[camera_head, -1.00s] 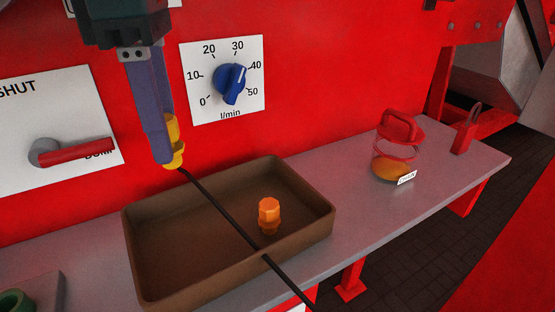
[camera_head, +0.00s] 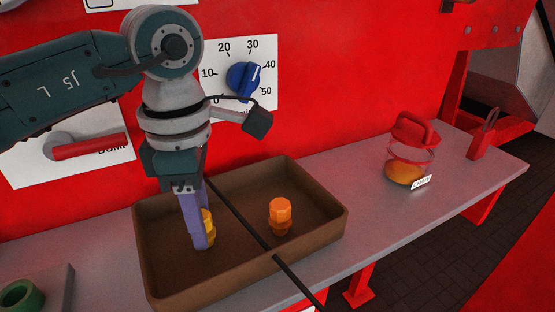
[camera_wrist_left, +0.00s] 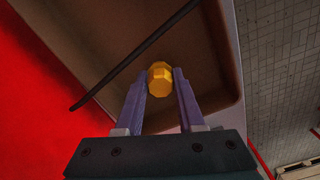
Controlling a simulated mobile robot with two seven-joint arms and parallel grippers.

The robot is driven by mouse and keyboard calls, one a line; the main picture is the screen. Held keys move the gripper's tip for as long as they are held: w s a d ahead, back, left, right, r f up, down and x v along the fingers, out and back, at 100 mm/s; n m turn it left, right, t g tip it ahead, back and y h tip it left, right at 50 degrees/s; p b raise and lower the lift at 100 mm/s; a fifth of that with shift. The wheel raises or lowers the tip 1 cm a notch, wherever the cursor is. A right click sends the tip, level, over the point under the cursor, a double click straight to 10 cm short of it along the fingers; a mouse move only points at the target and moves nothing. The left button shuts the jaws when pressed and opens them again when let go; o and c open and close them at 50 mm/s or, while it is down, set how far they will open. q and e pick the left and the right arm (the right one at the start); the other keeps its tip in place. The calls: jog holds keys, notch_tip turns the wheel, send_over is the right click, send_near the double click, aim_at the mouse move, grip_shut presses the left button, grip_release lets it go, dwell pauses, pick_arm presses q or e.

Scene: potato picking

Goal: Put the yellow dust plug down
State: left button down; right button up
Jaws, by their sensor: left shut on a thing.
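The yellow dust plug (camera_head: 208,226) is between the fingers of my left gripper (camera_head: 203,240), which is shut on it. The plug is inside the outline of the brown tray (camera_head: 340,216), in its left part. I cannot tell whether it touches the tray floor. In the left wrist view the yellow plug (camera_wrist_left: 160,79) sits between the two purple fingertips, with the brown tray (camera_wrist_left: 205,50) behind it. An orange plug (camera_head: 280,215) stands upright in the right part of the tray. My right gripper is not in view.
A thin black rod or cable (camera_head: 240,222) crosses over the tray. A jar with a red lid (camera_head: 410,165) and a red padlock-like thing (camera_head: 484,135) stand on the grey shelf (camera_head: 390,220). A blue dial (camera_head: 243,79) and a red lever (camera_head: 90,146) are on the red wall.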

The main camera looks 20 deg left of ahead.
pick_arm(q)
jog(key=shift+f, duration=0.1)
jog(key=shift+f, duration=0.15)
jog(key=c, duration=0.5)
grip_release()
notch_tip(320, 180, up, 12)
jog(key=shift+r, duration=0.25)
